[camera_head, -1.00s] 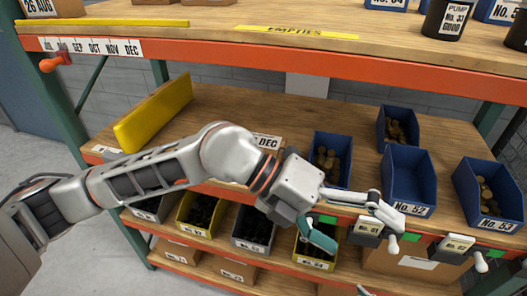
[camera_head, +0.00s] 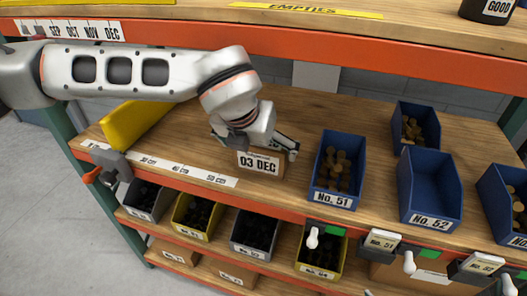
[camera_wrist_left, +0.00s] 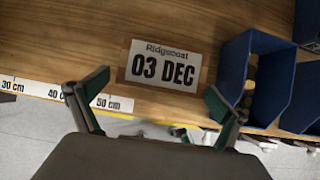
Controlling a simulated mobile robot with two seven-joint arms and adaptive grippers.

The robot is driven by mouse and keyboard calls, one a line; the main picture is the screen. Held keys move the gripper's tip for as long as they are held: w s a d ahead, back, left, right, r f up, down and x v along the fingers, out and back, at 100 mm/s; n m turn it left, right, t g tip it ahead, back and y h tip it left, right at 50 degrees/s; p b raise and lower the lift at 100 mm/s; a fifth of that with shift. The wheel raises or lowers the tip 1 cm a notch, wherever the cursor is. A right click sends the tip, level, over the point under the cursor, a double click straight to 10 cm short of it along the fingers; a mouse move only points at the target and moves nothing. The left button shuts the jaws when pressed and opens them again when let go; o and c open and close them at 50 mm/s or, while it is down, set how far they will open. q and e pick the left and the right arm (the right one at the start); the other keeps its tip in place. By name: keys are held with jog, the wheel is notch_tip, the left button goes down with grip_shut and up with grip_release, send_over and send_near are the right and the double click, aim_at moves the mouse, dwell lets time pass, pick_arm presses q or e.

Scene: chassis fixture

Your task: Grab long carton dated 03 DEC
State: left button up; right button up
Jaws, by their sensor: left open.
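The brown carton with the white label "03 DEC" (camera_head: 259,164) sits on the middle wooden shelf, left of the blue bin No. 51. Its label also shows in the left wrist view (camera_wrist_left: 162,66), reading "Ridgecoat 03 DEC". My left gripper (camera_head: 256,143) reaches down over the carton, its wrist hiding the carton's back. In the left wrist view my left gripper (camera_wrist_left: 158,86) is open and empty, one finger on each side of the label, apart from it. Whether a finger touches the carton is unclear. My right gripper is not in view.
Blue bin No. 51 (camera_head: 337,172) stands close to the right of the carton; bin No. 52 (camera_head: 429,190) is farther right. A yellow divider (camera_head: 132,124) stands at the left. A centimetre scale (camera_head: 190,171) runs along the shelf's front edge. The upper shelf's orange beam (camera_head: 330,65) is above.

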pick_arm(q)
jog(key=x, duration=0.5)
jog(key=shift+w+d+f, duration=0.1)
jog(key=shift+f, duration=0.25)
jog(key=shift+r, duration=0.15)
jog(key=c, duration=1.5)
